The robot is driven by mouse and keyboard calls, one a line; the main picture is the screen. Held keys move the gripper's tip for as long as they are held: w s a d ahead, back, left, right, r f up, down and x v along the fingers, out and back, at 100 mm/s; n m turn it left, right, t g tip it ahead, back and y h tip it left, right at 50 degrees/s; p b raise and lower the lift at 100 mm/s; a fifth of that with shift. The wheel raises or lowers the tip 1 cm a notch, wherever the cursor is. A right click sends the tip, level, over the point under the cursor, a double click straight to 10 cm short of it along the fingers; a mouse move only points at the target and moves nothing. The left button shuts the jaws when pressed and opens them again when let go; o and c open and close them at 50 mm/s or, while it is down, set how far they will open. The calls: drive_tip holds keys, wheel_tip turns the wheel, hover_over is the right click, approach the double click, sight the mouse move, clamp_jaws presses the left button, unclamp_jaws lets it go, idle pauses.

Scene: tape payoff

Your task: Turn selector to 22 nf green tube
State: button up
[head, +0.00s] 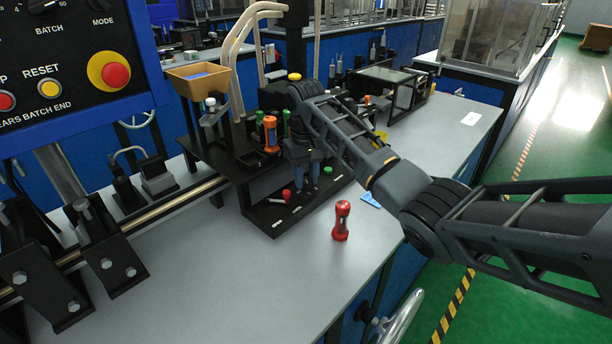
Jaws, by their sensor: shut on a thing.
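My gripper (314,178) reaches down over the lower shelf of a black stand (262,217). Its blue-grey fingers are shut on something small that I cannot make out. A small red piece (287,195) lies on the shelf left of the fingers, and a green spot (328,169) shows just right of them. A green tube (286,122) and an orange tube (270,133) stand upright on the upper shelf, left of my gripper. A red tube (341,220) stands upright on the bench in front of the stand. I cannot read a selector scale or any tube label.
The grey bench (250,290) is clear in front. A blue control panel (75,60) and black brackets (105,250) are at the left. A tan bin (197,78) and pale curved pipes (240,40) rise behind the stand. A black-framed box (395,90) stands beyond my gripper.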

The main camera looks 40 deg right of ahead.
drive_tip(key=shift+r+n, duration=0.1)
drive_tip(key=shift+n, duration=0.2)
drive_tip(key=shift+r+n+p, duration=0.1)
drive_tip(key=shift+n+p, duration=0.8)
drive_tip(key=n+p, duration=0.2)
drive_tip(key=n, duration=0.1)
drive_tip(key=shift+n, duration=0.3)
drive_tip(key=n+p, duration=0.1)
drive_tip(key=n, duration=1)
drive_tip(key=shift+w+d+n, duration=0.1)
drive_tip(key=shift+n, duration=0.2)
drive_tip(key=n, duration=0.6)
drive_tip(key=shift+n, duration=0.3)
drive_tip(key=o, duration=1)
